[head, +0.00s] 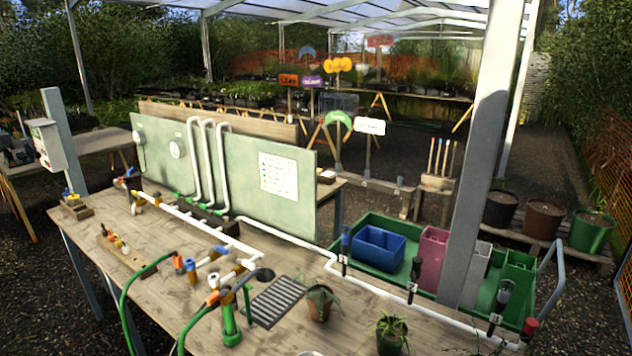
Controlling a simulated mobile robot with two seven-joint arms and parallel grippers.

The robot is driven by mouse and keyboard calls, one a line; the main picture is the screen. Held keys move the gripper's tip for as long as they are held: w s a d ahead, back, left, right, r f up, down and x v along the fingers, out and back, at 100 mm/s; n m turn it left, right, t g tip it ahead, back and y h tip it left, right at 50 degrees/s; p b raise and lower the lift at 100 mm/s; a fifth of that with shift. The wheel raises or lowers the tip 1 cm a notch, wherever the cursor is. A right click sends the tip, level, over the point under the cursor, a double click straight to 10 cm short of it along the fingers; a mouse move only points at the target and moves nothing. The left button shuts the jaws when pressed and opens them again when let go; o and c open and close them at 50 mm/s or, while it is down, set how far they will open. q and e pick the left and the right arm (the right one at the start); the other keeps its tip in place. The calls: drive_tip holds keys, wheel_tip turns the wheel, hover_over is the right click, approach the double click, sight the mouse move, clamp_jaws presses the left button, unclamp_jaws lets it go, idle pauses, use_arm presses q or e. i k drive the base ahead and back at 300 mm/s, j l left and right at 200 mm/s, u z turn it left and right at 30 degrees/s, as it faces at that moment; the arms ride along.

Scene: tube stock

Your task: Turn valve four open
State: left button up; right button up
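A white pipe manifold (200,228) runs along the wooden bench, with short branches towards the front. The branches carry small blue and orange fittings, including a blue one (218,250) and an orange one (212,298). Another white pipe (385,293) runs along the right of the bench, with dark upright fittings, one at its left (345,243), one in the middle (414,270) and one at the right (500,300). A red-topped fitting (529,328) is at its right end. I cannot read any number, so I cannot tell which is valve four. Neither gripper is in view.
A green panel (235,165) with a chart (278,177) stands behind the manifold. Green hoses (125,300) hang over the front edge. A drain grate (277,302) and potted plants (320,303) occupy the bench. A green tray (370,228) with bins and a grey post (477,180) stand right.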

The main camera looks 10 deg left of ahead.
sight(219, 212)
drive_tip(key=i+j, duration=0.15)
drive_tip(key=j, duration=0.25)
drive_tip(key=i+j, duration=0.15)
drive_tip(key=j, duration=0.25)
drive_tip(key=i+j, duration=0.15)
drive_tip(key=j, duration=0.25)
drive_tip(key=i+j, duration=0.15)
drive_tip(key=j, duration=0.25)
drive_tip(key=i+j, duration=0.15)
drive_tip(key=j, duration=0.25)
drive_tip(key=i+j, duration=0.15)
drive_tip(key=j, duration=0.25)
drive_tip(key=i+j+u, duration=0.1)
drive_tip(key=j, duration=0.3)
drive_tip(key=i, duration=0.05)
